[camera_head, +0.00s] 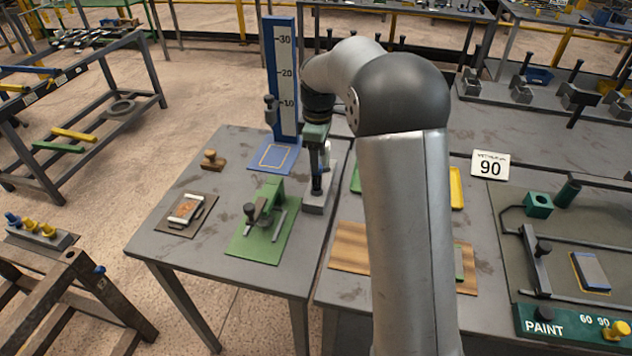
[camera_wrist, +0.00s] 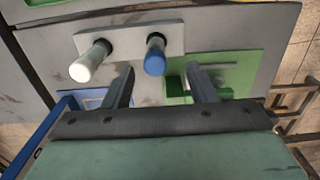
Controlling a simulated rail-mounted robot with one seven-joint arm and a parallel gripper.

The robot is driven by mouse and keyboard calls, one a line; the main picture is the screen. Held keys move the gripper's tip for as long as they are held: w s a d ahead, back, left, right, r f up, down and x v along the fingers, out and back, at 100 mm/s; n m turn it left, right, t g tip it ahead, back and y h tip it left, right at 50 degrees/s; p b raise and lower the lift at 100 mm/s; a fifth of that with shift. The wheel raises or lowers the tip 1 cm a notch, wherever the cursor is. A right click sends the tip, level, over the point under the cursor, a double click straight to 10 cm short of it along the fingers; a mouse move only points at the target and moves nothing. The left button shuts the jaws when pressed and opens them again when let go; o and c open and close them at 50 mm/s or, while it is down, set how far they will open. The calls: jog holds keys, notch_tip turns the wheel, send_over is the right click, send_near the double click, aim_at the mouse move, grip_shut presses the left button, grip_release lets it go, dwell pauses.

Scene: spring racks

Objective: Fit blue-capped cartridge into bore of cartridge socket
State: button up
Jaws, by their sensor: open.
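A blue-capped cartridge (camera_wrist: 155,55) stands in a pale grey rack block (camera_wrist: 128,37) in the wrist view, beside a white-capped one (camera_wrist: 84,68). My gripper (camera_wrist: 160,74) is open and empty, its two fingers apart, with the blue cap seen between and beyond their tips. Whether the fingers are level with the cap cannot be told. In the head view my gripper (camera_head: 317,186) points down over the grey block (camera_head: 318,206) and hides much of it. A green fixture (camera_head: 268,206) with a clamp stands left of it. Which part is the cartridge socket is unclear.
A blue height gauge (camera_head: 284,90) rises behind the block, beside a blue mat (camera_head: 272,157). A wooden knob (camera_head: 212,160) and a brown tray (camera_head: 186,211) lie further left. A bored green block (camera_head: 538,204) sits on the right bench. My arm hides the middle.

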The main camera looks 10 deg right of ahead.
aim_at(317, 175)
jog(key=shift+w+f+p, duration=0.2)
jog(key=shift+f+p, duration=0.25)
jog(key=shift+f, duration=1.5)
jog(key=shift+w+f+p, duration=0.2)
jog(key=shift+f+p, duration=0.25)
jog(key=shift+f, duration=1.5)
jog(key=shift+a, duration=0.1)
jog(key=c, duration=1.1)
